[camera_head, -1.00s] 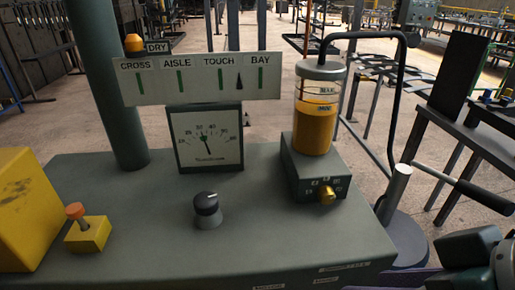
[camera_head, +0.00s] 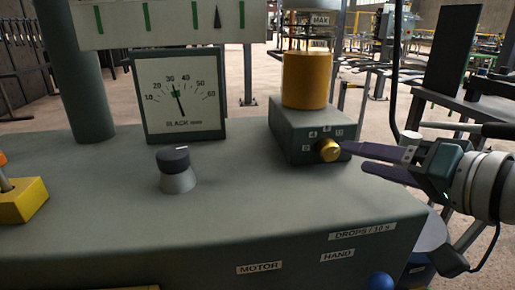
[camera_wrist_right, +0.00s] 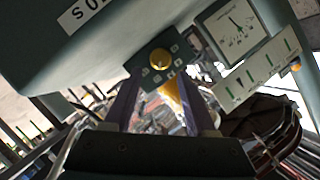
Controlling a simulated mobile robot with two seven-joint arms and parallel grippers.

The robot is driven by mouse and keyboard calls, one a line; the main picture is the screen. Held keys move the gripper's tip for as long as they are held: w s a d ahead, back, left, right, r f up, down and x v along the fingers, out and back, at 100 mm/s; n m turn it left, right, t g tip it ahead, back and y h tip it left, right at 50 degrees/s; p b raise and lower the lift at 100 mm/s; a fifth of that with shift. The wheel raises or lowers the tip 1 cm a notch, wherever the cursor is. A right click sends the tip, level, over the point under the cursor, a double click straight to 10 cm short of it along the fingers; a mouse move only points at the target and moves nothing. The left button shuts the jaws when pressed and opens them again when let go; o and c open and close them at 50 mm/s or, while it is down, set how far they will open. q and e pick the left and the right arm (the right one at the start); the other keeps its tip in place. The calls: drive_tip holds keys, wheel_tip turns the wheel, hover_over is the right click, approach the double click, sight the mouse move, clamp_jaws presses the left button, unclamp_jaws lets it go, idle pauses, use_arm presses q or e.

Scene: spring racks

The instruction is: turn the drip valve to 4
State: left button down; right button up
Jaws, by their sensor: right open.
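The drip valve is a brass knob (camera_head: 329,150) on the front of a dark block (camera_head: 290,137) under an amber oil reservoir (camera_head: 306,80). Small number plates ring the knob, too small to read surely. My right gripper (camera_head: 352,160) has purple fingers, reaching in from the right just beside the knob. In the right wrist view the knob (camera_wrist_right: 161,60) lies ahead between the two open fingers (camera_wrist_right: 165,95). The jaws are open, and I cannot tell whether a finger touches the knob. My left gripper is not in view.
A gauge (camera_head: 180,95) and a black-topped dial knob (camera_head: 175,168) stand to the left on the grey console (camera_head: 110,220). A yellow box with an orange-topped switch (camera_head: 20,200) sits at far left. A blue knob (camera_head: 381,281) is low on the console front.

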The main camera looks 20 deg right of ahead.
sight(334, 152)
drive_tip(key=b+x, duration=0.1)
drive_tip(key=x, duration=0.5)
drive_tip(key=shift+f, duration=0.1)
clamp_jaws()
idle(0.3)
